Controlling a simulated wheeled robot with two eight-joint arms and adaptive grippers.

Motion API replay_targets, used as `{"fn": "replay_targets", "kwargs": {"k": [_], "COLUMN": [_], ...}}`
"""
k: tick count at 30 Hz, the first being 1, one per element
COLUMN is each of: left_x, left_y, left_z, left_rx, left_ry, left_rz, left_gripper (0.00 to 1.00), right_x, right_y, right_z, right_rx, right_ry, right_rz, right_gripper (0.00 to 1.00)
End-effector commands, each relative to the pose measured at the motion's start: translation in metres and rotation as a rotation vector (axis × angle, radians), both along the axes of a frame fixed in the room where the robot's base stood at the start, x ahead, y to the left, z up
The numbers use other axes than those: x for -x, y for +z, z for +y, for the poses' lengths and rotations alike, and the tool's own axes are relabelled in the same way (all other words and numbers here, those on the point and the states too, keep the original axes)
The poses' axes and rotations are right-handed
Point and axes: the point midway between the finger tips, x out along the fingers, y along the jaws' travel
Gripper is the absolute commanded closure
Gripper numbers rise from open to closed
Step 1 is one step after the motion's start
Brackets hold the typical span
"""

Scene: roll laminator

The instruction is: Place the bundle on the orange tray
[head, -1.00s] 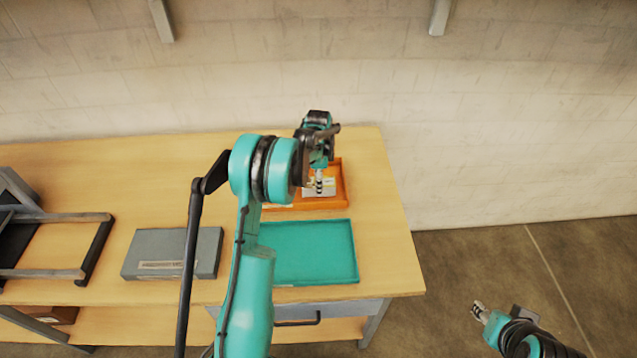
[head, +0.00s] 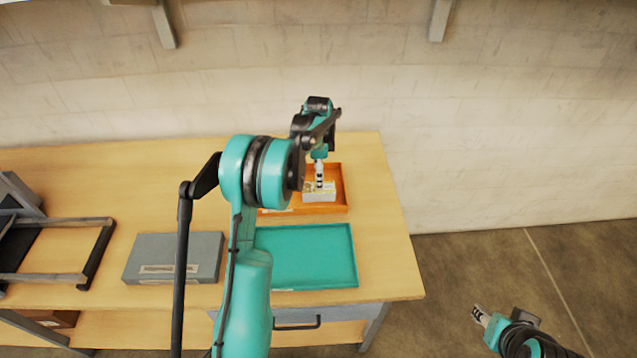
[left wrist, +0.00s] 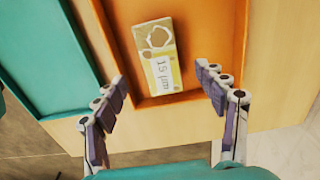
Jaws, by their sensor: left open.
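The bundle (left wrist: 157,58), a small pale and yellow block labelled "15 µm", lies on the floor of the orange tray (left wrist: 212,20) in the left wrist view. In the head view the bundle (head: 319,195) also shows inside the orange tray (head: 338,208), partly behind my left gripper. My left gripper (left wrist: 165,105) is open, with its fingers apart and the bundle beyond their tips, not between them. In the head view my left gripper (head: 319,178) is above the bundle. My right gripper (head: 479,315) is at the lower right, away from the table; its jaw state is unclear.
A teal tray (head: 305,256) lies in front of the orange tray. A grey box (head: 174,257) sits to its left. A dark metal frame (head: 60,250) stands at the table's left. A wall is behind the table.

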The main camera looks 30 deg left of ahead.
Motion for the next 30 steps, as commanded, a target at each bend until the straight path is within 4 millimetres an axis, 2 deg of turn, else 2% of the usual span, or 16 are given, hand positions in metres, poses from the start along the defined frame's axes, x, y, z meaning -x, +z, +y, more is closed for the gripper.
{"fn": "replay_targets", "kwargs": {"k": [1,3,6,11,16,20,24,30], "left_x": [0.0,0.0,0.0,0.001,0.017,0.048,0.092,0.164], "left_y": [0.013,0.027,0.043,0.057,0.086,0.122,0.151,0.168], "left_z": [0.0,0.0,0.0,-0.001,-0.021,-0.053,-0.087,-0.13], "left_rx": [0.0,0.0,0.0,0.0,-0.011,-0.015,0.001,0.07], "left_ry": [0.0,0.0,0.0,0.003,0.074,0.206,0.366,0.593], "left_rz": [0.0,0.0,0.0,-0.002,-0.047,-0.128,-0.23,-0.369], "left_gripper": [0.28,0.28,0.28,0.28,0.28,0.28,0.28,0.28], "right_x": [0.0,0.0,0.0,0.0,0.0,0.0,0.0,0.0], "right_y": [0.004,0.006,0.008,0.009,0.009,0.009,0.009,0.009], "right_z": [0.0,0.0,0.0,0.0,0.0,0.0,0.0,0.0], "right_rx": [0.0,0.0,0.0,0.0,0.0,0.0,0.0,0.0], "right_ry": [0.0,0.0,0.0,0.0,0.0,0.0,0.0,0.0], "right_rz": [0.0,0.0,0.0,0.0,0.0,0.0,0.0,0.0], "right_gripper": [0.6,0.6,0.6,0.6,0.6,0.6,0.6,0.6]}}
